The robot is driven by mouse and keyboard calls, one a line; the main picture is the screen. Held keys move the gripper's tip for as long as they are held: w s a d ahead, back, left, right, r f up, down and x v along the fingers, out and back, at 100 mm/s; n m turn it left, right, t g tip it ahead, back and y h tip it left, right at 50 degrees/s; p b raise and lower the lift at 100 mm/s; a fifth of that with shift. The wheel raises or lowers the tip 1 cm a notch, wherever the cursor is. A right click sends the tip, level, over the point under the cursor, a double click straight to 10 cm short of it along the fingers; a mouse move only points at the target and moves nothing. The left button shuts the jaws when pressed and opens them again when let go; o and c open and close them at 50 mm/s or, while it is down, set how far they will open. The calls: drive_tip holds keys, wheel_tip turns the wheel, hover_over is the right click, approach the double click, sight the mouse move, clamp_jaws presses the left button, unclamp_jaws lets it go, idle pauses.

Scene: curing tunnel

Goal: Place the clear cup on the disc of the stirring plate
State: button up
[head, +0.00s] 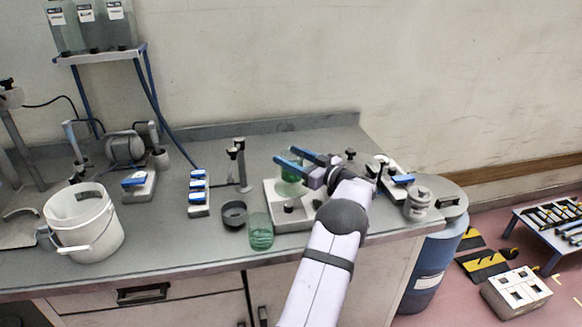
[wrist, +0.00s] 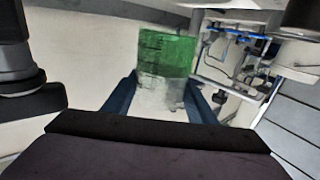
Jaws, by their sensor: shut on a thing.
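My gripper (head: 293,161) is shut on a see-through cup with a green part (head: 290,175), held above the stirring plate. In the wrist view the cup (wrist: 163,65) sits between the two blue fingers, green in its upper part of the picture and clear below. The stirring plate (head: 273,197) is a pale, low box on the bench beneath my gripper. The gap between cup and plate is hard to judge.
A second green see-through cup (head: 260,233) stands on the bench at the plate's front left, with a dark ring-shaped dish (head: 234,214) beside it. A white bucket (head: 86,228) is at the left. A grey lidded jar (head: 417,204) stands right of my arm.

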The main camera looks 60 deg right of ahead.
drive_tip(key=shift+f+p, duration=0.3)
drive_tip(key=shift+f, duration=1.4)
drive_tip(key=shift+f, duration=0.1)
drive_tip(key=o, duration=1.3)
drive_tip(key=shift+s, duration=0.1)
drive_tip(key=s, duration=0.4)
drive_tip(key=s+a+b, duration=0.1)
drive_tip(key=s, duration=0.2)
drive_tip(key=s+a+b, duration=0.1)
drive_tip(key=s, duration=0.3)
drive_tip(key=shift+s, duration=0.35)
drive_tip(key=shift+w, duration=0.1)
